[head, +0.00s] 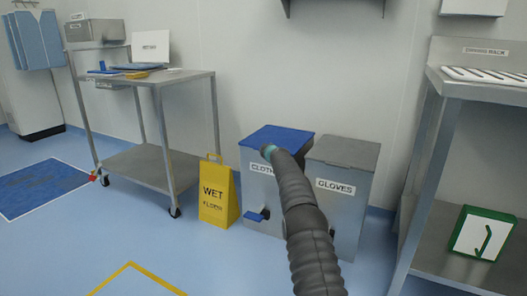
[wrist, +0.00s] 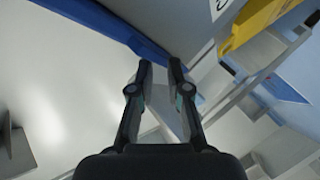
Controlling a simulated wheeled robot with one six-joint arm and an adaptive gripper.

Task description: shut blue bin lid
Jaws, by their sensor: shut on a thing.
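The blue bin lid (head: 280,136) lies on top of the grey bin (head: 259,192) labelled CLOTHS and looks flat; a small gap could not be told. In the wrist view the lid shows as a blue band (wrist: 120,30) above the bin front with its label. My gripper (head: 268,152) is at the lid's front edge, partly hidden by my dark arm. In the wrist view my gripper's fingers (wrist: 160,68) are close together at the blue band, shut on the lid edge; the contact itself is hard to see. A blue pedal (head: 257,215) is low on the bin.
A grey GLOVES bin (head: 345,152) stands close on the right. A yellow wet floor sign (head: 218,193) stands close on the left. A steel cart (head: 150,160) is farther left and a steel shelf (head: 455,90) is at right. The floor in front is open.

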